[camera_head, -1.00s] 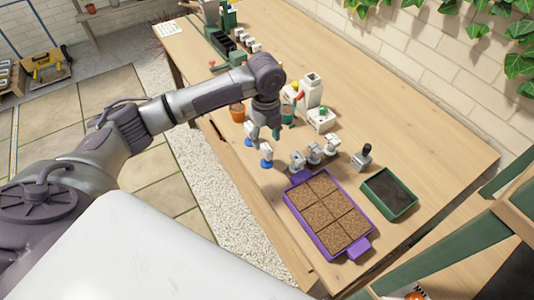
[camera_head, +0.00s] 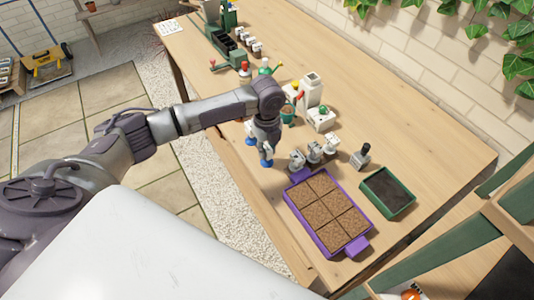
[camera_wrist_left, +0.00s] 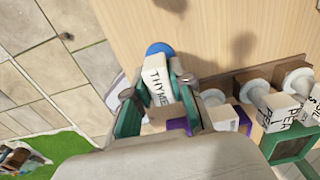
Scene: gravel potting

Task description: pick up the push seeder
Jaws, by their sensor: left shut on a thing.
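My left gripper (camera_head: 266,148) points down over the front edge of the workbench, left of the purple tray. In the left wrist view its two green-padded fingers (camera_wrist_left: 158,112) are shut on the push seeder (camera_wrist_left: 157,80), a white block lettered THYME with a blue round end. In the head view the seeder's blue end (camera_head: 266,162) shows just below the fingers; the rest is mostly hidden. My right gripper is not in view.
The purple tray (camera_head: 357,244) holds square brown soil cells. Several white-topped seeders (camera_head: 314,151) stand in a row behind it. A green tray of dark soil (camera_head: 388,193) is to the right. A white dispenser (camera_head: 311,93) stands behind the gripper. The bench's back right is clear.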

